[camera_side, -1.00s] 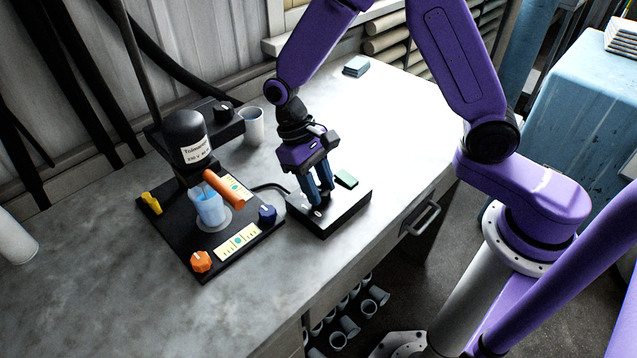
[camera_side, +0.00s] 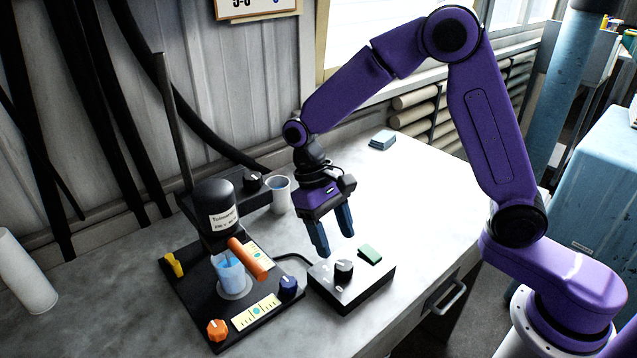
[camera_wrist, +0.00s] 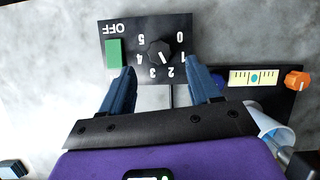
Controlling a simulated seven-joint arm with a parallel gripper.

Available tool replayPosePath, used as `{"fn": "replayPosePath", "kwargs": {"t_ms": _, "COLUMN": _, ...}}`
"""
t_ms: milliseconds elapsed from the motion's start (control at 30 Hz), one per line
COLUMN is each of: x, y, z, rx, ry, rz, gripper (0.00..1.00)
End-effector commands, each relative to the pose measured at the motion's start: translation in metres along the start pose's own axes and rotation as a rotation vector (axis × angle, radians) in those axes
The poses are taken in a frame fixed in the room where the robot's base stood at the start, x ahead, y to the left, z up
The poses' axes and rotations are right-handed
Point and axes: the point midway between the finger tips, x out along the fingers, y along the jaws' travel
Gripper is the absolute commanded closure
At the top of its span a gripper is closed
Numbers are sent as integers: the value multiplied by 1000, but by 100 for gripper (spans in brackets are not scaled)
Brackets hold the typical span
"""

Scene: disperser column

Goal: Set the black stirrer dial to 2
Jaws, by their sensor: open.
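The black stirrer dial (camera_side: 344,270) sits on a dark control box (camera_side: 372,289) at the front right of the disperser. In the wrist view the dial (camera_wrist: 160,53) is ringed by the numbers 0 to 5. Its white mark points to the lower right of that picture, about toward the 2; the mark is small. My gripper (camera_side: 336,243) is open and empty, raised above the box. In the wrist view its fingers (camera_wrist: 162,70) lie on either side of the dial, apart from it.
A green button (camera_side: 370,254) is beside the dial. The disperser base (camera_side: 197,292) to the left carries an orange knob (camera_side: 217,329), a blue knob (camera_side: 288,286) and a beaker (camera_side: 230,271). Another black knob (camera_side: 252,181) is on the column head.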

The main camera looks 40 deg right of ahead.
Motion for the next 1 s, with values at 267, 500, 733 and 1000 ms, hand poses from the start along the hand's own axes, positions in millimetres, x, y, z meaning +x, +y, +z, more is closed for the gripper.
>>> {"fn": "replayPosePath", "kwargs": {"t_ms": 267, "x": -61, "y": 0, "z": -1, "rx": 0, "ry": 6, "rz": -2, "gripper": 38}}
{"fn": "replayPosePath", "kwargs": {"t_ms": 500, "x": -100, "y": 0, "z": -1, "rx": 1, "ry": 2, "rz": -1, "gripper": 38}}
{"fn": "replayPosePath", "kwargs": {"t_ms": 733, "x": -116, "y": 0, "z": 0, "rx": 0, "ry": 0, "rz": 0, "gripper": 38}}
{"fn": "replayPosePath", "kwargs": {"t_ms": 1000, "x": -118, "y": 0, "z": 0, "rx": 0, "ry": 0, "rz": 0, "gripper": 38}}
